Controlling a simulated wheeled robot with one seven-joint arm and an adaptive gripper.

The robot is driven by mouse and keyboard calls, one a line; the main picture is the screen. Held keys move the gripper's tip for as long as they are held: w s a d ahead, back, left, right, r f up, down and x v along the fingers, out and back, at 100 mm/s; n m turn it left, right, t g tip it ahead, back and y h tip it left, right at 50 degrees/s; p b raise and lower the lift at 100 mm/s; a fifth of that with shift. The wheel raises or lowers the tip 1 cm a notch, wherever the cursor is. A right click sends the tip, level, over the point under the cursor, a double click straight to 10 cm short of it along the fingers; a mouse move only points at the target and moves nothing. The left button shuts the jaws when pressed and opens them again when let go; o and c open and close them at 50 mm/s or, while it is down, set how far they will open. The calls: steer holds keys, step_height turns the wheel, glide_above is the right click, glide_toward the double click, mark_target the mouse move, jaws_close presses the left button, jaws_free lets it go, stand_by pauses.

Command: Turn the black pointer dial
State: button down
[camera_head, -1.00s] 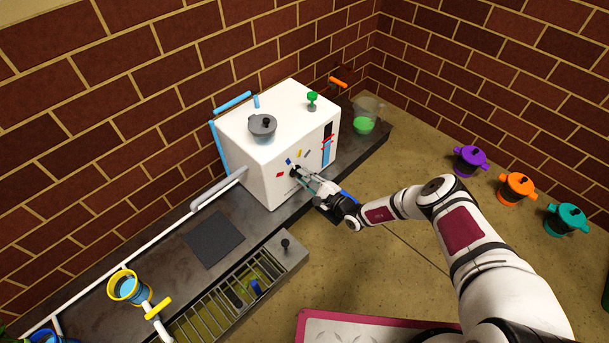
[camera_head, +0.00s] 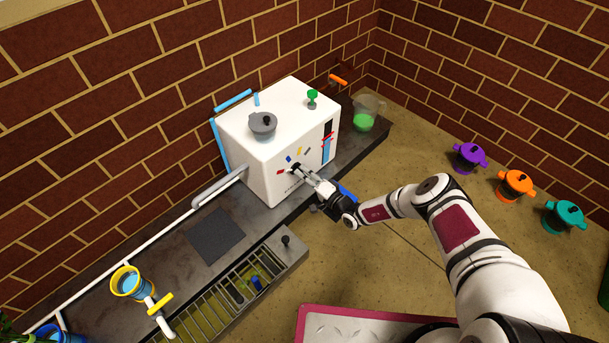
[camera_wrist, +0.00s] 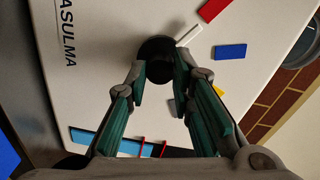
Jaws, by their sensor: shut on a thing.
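The black dial (camera_wrist: 157,48) is on the front face of a white box-shaped machine (camera_head: 258,172). In the wrist view it is round and dark, with a pale strip (camera_wrist: 189,36) at its edge; I cannot tell whether the strip is its pointer. My gripper (camera_head: 301,172) reaches the dial from the front right. In the wrist view my gripper's two teal fingers (camera_wrist: 160,78) are shut on the dial, one on each side. The fingertips partly cover it. Red (camera_wrist: 217,9), blue (camera_wrist: 230,51) and yellow (camera_wrist: 218,90) marks surround the dial.
A grey pot (camera_head: 262,127) and a green knob (camera_head: 312,97) are on top of the machine. A yellow-rimmed cup (camera_head: 128,283) is at the lower left. Purple (camera_head: 469,157), orange (camera_head: 515,185) and teal (camera_head: 565,216) pots stand right.

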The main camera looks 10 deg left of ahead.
steer(key=shift+n, duration=0.4)
steer(key=c, duration=1.4)
jaws_free()
steer(key=shift+d, duration=0.1)
steer(key=v, duration=1.2)
steer(key=shift+s, duration=0.1)
